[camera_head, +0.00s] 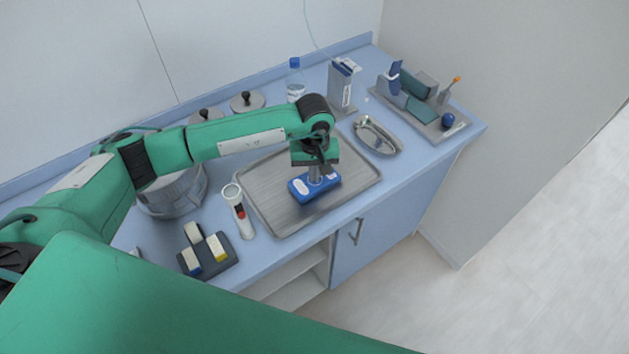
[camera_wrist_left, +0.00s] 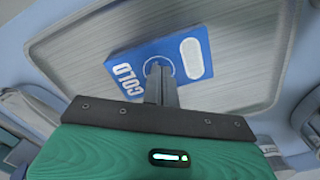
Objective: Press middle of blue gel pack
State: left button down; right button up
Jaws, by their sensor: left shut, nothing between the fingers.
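The blue gel pack (camera_head: 328,188) lies flat on the grey metal tray (camera_head: 275,205) on the counter. In the left wrist view the pack (camera_wrist_left: 128,57) shows the word COLD, a white oval and a thin ring near its middle. My left gripper (camera_head: 315,178) points down over the pack with its fingers shut and empty. In the left wrist view the fingertips (camera_wrist_left: 158,70) overlap the ring's lower edge. I cannot tell whether they touch the pack. The pack's middle is partly hidden by the fingers. My right gripper is not in view.
A white handheld device with a red button (camera_head: 238,212) stands left of the tray. A dark holder (camera_head: 215,262) with small blocks is at the front left. A kidney dish (camera_head: 377,137) and a loaded tray (camera_head: 455,131) are at the right.

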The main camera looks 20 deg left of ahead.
pick_arm(q)
jog(key=shift+s+f, duration=0.15)
jog(key=shift+f, duration=0.1)
jog(key=shift+r+p, duration=0.35)
jog(key=shift+r, duration=0.8)
jog(key=shift+r+p, duration=0.5)
jog(key=shift+r, duration=2)
jog(key=shift+f, duration=0.1)
